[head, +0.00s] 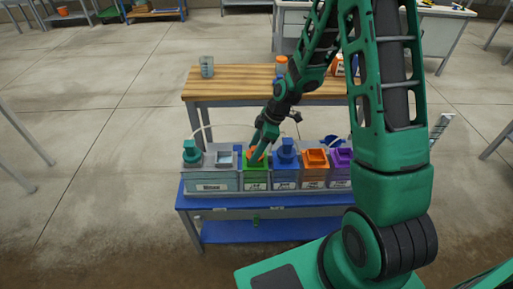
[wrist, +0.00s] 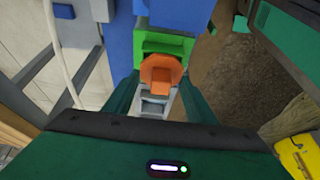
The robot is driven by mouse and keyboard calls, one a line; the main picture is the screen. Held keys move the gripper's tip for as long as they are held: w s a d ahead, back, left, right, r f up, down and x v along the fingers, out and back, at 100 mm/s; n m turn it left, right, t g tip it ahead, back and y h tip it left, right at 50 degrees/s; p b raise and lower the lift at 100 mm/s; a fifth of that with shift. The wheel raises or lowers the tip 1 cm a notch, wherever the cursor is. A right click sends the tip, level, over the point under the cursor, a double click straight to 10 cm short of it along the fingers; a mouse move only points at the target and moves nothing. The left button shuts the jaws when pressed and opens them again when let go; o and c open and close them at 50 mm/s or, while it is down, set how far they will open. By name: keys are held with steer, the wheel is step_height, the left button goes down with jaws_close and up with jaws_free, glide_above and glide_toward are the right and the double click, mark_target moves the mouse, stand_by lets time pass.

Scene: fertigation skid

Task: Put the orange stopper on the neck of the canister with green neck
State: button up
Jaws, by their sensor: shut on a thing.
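My gripper (wrist: 161,88) is shut on the orange stopper (wrist: 162,71), which sits between its two green fingers. In the head view the stopper (head: 253,154) is at the green neck (head: 255,164) of a canister in the row on the bench. In the wrist view the green neck (wrist: 167,44) shows just beyond the stopper, partly hidden by it. The stopper overlaps the neck in both views. I cannot tell whether it touches the neck or is just above it.
The blue bench (head: 190,202) holds several canisters. Beside the green neck are a grey open neck (head: 224,159) and a blue stopper (head: 286,150). Open orange (head: 316,158) and purple (head: 343,157) necks stand further right. A wooden table (head: 235,80) with a beaker (head: 207,67) stands behind.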

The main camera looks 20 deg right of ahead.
steer(key=o, duration=1.1)
steer(key=shift+s, duration=0.1)
steer(key=shift+f, duration=0.1)
steer(key=w+v, duration=0.1)
steer(key=v, duration=1)
steer(key=shift+s, duration=0.3)
